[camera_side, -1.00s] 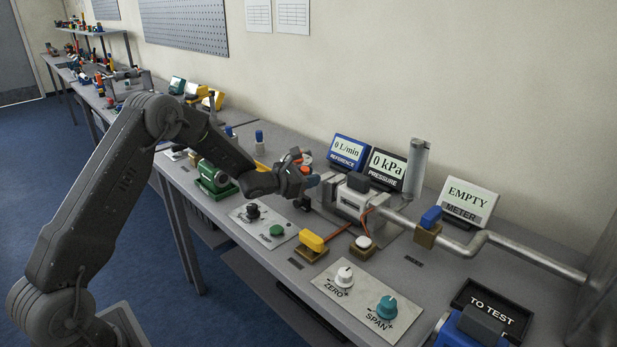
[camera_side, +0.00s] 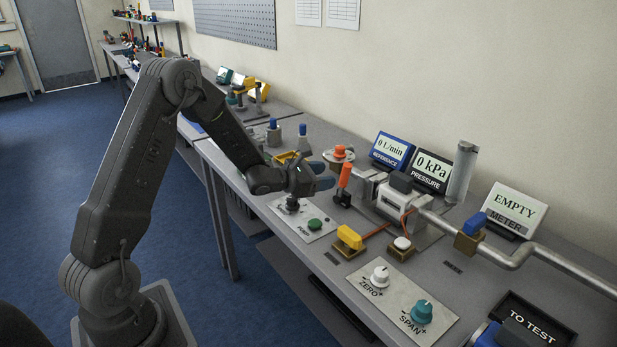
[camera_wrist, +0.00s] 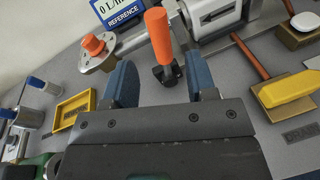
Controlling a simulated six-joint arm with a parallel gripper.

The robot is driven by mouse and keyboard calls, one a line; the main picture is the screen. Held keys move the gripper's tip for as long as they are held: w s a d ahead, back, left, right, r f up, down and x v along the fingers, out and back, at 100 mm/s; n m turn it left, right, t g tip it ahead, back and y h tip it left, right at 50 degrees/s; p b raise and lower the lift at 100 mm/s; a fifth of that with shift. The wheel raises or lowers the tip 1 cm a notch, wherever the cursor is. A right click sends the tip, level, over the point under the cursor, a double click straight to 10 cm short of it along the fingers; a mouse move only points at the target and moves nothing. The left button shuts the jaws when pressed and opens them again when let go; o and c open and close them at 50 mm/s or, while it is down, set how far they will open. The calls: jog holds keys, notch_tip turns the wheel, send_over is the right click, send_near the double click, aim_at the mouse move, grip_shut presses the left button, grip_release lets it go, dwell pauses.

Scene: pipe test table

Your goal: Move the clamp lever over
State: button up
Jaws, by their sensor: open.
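The clamp lever (camera_side: 344,176) has an orange handle and stands nearly upright on a small black base, just left of the grey block in the side view. In the wrist view the lever (camera_wrist: 160,38) rises beyond my fingertips, roughly in line with the gap between them. My gripper (camera_side: 325,177) is open, with its blue fingers pointing at the lever from the left.
An orange knob on a metal flange (camera_wrist: 97,47) lies left of the lever. A yellow tray (camera_wrist: 73,110) and blue-capped fittings (camera_wrist: 43,86) stand further left. A yellow handle (camera_side: 350,237) sits nearer the table edge. The pump panel (camera_side: 304,218) lies below my gripper.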

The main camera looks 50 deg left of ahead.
jog(key=shift+v, duration=2.3)
jog(key=shift+c, duration=0.2)
